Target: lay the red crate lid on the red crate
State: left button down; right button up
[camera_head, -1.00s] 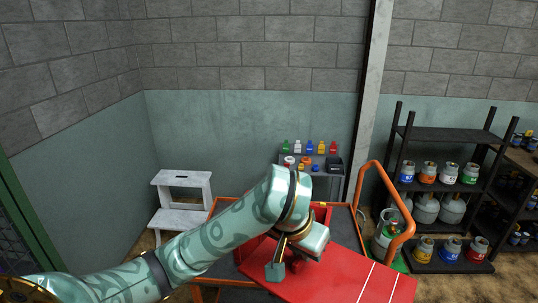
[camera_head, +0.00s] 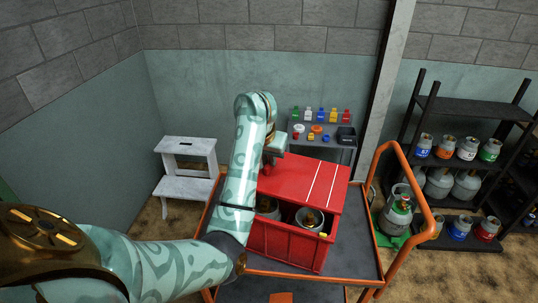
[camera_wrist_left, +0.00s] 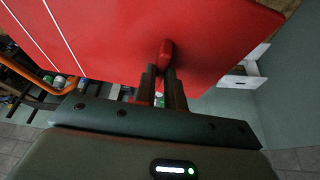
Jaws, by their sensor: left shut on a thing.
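The red crate (camera_head: 283,245) stands on the cart, with grey canisters (camera_head: 309,220) showing in its open near part. The flat red crate lid (camera_head: 312,185), with two white stripes, covers the far part of the crate's top. I cannot tell whether the lid touches the rim. My left gripper (camera_head: 270,160) is at the lid's far left part, mostly hidden by my wrist. In the left wrist view its fingers (camera_wrist_left: 162,85) are shut on the lid's red handle (camera_wrist_left: 166,53). My right gripper is not in view.
The cart (camera_head: 350,262) has a dark top and a raised orange handle (camera_head: 413,178) at right. A small shelf (camera_head: 325,147) with colored bottles stands behind. A white step stool (camera_head: 186,165) is at left; a black rack (camera_head: 462,113) with gas bottles is at right.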

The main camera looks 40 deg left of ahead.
aim_at(269, 176)
pick_arm(q)
jog(key=shift+f+b, duration=0.4)
jog(key=shift+f, duration=0.1)
notch_tip(269, 176, down, 6)
jog(key=b, duration=0.4)
jog(key=shift+d+r, duration=0.1)
jog(key=shift+r, duration=0.05)
jog(key=shift+f+b, duration=0.45)
jog(key=shift+b, duration=0.25)
jog(key=shift+s, duration=0.3)
jog(key=shift+d+f, duration=0.1)
jog(key=shift+f, duration=0.1)
jog(key=shift+f+b, duration=0.2)
jog(key=shift+b, duration=0.3)
dwell(0.5)
